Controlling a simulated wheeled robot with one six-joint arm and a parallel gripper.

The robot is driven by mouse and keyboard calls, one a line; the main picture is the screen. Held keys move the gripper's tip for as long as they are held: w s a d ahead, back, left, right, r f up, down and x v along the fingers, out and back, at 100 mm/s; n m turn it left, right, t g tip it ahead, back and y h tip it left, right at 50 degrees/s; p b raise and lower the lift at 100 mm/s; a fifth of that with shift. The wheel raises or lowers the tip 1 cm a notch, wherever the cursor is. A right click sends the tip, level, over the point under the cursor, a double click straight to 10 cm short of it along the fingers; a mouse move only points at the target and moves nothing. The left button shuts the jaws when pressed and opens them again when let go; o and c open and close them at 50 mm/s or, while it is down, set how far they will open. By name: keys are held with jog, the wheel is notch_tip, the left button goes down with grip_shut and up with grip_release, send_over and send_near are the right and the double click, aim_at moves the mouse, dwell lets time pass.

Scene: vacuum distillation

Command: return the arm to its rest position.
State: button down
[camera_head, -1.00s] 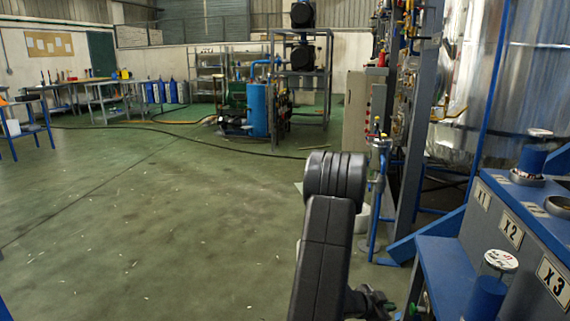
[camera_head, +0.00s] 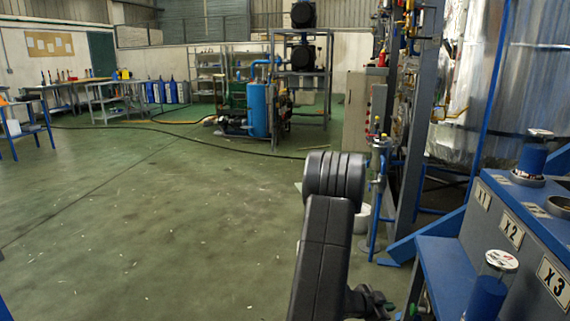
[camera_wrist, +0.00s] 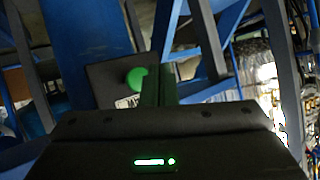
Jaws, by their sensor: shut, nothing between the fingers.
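My arm (camera_head: 326,235) is dark grey and stands folded in the lower middle of the head view, left of the blue bench. In the wrist view my gripper (camera_wrist: 158,88) is shut and empty, its fingers close together above the dark gripper body. In the head view a small dark part of the arm's end shows low beside the arm link, partly cut off by the bottom edge. A green round knob (camera_wrist: 137,78) on a dark plate shows just left of the fingers in the wrist view; whether they touch cannot be told.
The blue bench (camera_head: 447,270) with marked slots and capped cylinders (camera_head: 487,298) is close on the right. A grey post (camera_head: 412,150) with pipes and a large silver tank (camera_head: 470,80) stand behind it. Open green floor (camera_head: 150,225) lies to the left.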

jog(key=d, duration=0.3)
jog(key=shift+s+d+b, duration=0.15)
jog(key=shift+s+b, duration=0.15)
jog(key=shift+s, duration=0.1)
